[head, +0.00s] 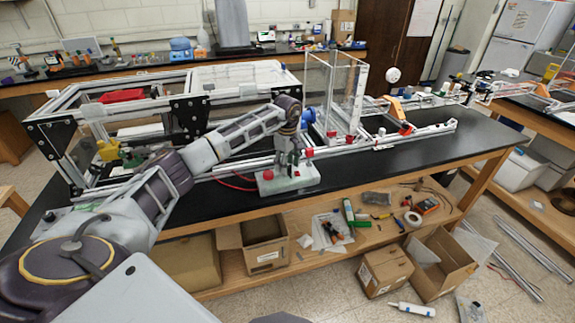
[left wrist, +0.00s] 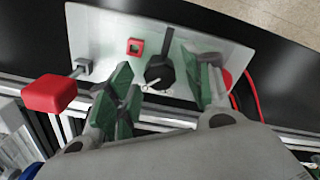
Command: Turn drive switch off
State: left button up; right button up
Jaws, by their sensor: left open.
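A pale control panel (head: 302,177) lies near the front edge of the black bench; it fills the upper part of the left wrist view (left wrist: 105,30). On it are a black rotary knob (left wrist: 160,70) with a light pointer, a small red square part (left wrist: 136,46), a red block on a metal lever (left wrist: 48,93) and a red round part (left wrist: 227,78) partly behind a finger. No label shows which is the drive switch. My left gripper (head: 290,160) is open above the panel, its green-padded fingers (left wrist: 158,68) on either side of the knob. Contact cannot be told.
An aluminium extrusion frame (head: 190,100) stands behind and left of the panel, with a clear box (head: 335,95) behind right. Red cable (left wrist: 262,100) runs beside the panel. The black bench top (head: 440,150) is clear to the right. A wooden shelf (head: 350,260) below holds tools.

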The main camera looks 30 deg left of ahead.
pick_arm(q)
jog(key=shift+f, duration=0.35)
jog(key=c, duration=1.1)
jog(key=shift+o, duration=0.2)
